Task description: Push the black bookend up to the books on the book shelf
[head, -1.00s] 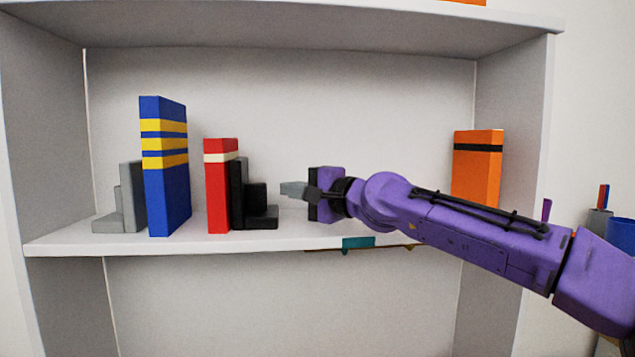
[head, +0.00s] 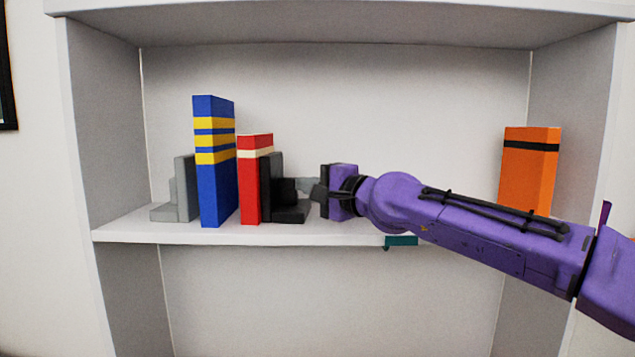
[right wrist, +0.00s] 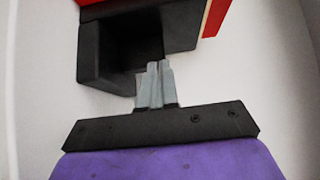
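The black bookend (head: 291,211) stands on the shelf board (head: 340,232), its upright against the right side of the red book (head: 249,190). The blue book (head: 212,180) with yellow bands stands just left of the red one, with at most a thin gap between them. My right gripper (head: 306,186) reaches in from the right with its fingers shut and nothing between them. In the right wrist view its fingertips (right wrist: 158,66) are at the black bookend (right wrist: 95,55), seemingly touching it. The red book (right wrist: 190,6) shows beyond. My left gripper is not in view.
A grey bookend (head: 186,190) stands left of the blue book. An orange book (head: 527,175) stands at the right end of the shelf, behind my arm. A teal item (head: 402,241) shows at the board's front edge, below my arm. The upper shelf (head: 330,30) lies overhead.

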